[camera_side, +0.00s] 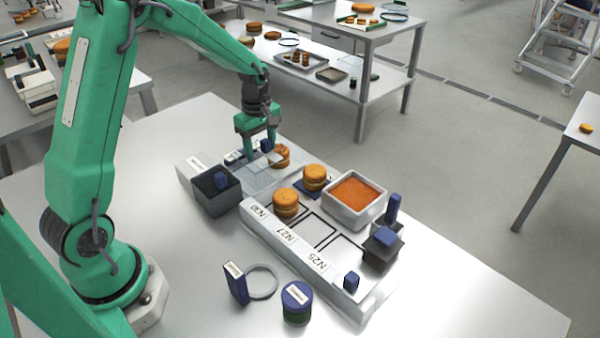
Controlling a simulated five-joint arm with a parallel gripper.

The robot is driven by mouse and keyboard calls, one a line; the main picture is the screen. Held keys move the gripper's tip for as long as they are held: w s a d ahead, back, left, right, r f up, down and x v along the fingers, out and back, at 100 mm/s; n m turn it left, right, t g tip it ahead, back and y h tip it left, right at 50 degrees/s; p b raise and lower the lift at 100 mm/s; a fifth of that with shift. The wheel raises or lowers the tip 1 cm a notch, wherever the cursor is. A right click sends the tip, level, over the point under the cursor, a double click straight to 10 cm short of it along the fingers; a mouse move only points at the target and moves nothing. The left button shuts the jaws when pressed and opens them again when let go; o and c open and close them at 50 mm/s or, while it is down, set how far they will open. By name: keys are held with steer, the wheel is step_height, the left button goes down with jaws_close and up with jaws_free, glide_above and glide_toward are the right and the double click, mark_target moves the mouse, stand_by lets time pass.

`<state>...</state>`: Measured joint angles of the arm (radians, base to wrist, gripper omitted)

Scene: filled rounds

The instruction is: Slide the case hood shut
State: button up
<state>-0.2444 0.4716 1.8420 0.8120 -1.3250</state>
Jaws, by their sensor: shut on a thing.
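The case stands near the middle of the table, with a clear hood (258,178) and a white labelled end (196,166). My gripper (261,154) is down at the far side of the hood, with its fingers closed at it; a small blue piece shows by the fingers. The exact grip is too small to make out. An orange filled round (282,156) sits just right of my fingers, partly hidden. How far the hood covers the case, I cannot tell.
A dark open bin (217,192) stands in front of the case. A white board (290,240) labelled N30, N27, N25 carries a round (286,203). Another round (315,177) and a tray of orange filling (355,195) stand behind it. A blue-lidded jar (297,303) is in front.

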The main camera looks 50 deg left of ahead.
mark_target(280, 148)
steer(key=shift+s+a+f, duration=0.1)
steer(key=shift+s+f, duration=0.1)
steer(key=shift+f, duration=0.3)
steer(key=shift+w, duration=3.5)
steer(key=o, duration=0.9)
steer(key=shift+r, duration=0.1)
step_height(280, 148, up, 7)
steer(key=shift+r, duration=0.15)
steer(key=shift+r, duration=0.1)
